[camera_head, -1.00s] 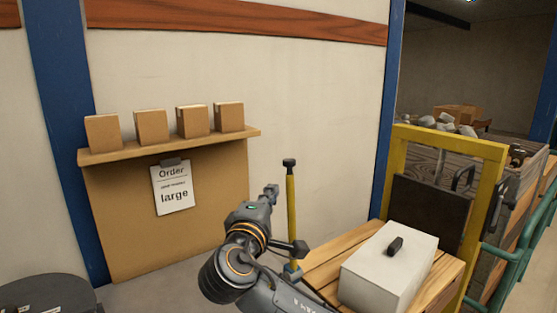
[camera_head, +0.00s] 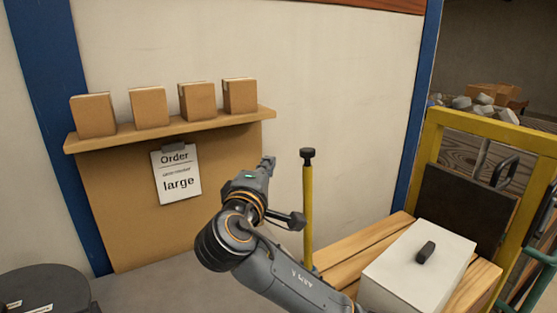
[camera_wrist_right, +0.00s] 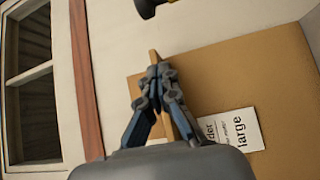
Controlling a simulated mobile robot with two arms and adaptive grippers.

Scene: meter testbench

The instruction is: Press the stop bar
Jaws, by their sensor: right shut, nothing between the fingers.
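An upright yellow post (camera_head: 308,215) with a black cap (camera_head: 307,153) stands in front of the pale wall, left of a wooden bench. I cannot tell for sure whether it is the stop bar; no labelled bar shows. My right gripper (camera_head: 268,163) points up and away, left of the post in the picture and apart from it. In the right wrist view the right gripper (camera_wrist_right: 163,78) is shut and empty, with the brown board behind it. A dark rounded end (camera_wrist_right: 147,8) shows at that view's top edge. My left gripper is not in view.
Several cardboard boxes (camera_head: 150,107) stand on a shelf (camera_head: 170,132) above an order sheet reading "large" (camera_head: 177,174). A white box with a black handle (camera_head: 415,270) sits on the wooden bench (camera_head: 345,262). A yellow frame (camera_head: 490,127) stands right, a dark drum (camera_head: 45,290) lower left.

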